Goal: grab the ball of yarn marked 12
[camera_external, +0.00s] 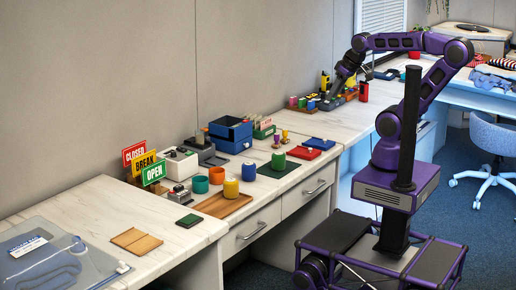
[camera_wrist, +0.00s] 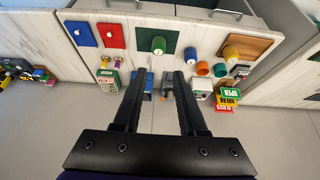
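In the outside view my gripper (camera_external: 332,97) hangs at the end of my purple arm, above the far part of the long worktop (camera_external: 262,190). In the wrist view my gripper (camera_wrist: 159,80) has its two black fingers apart, with no object seen held between them. Small pink, green and blue pieces (camera_external: 302,103) lie beside the gripper in the outside view. Whether the fingers touch anything there is unclear.
A red can (camera_external: 363,91) stands right of the gripper. A chair (camera_external: 492,135) is at right.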

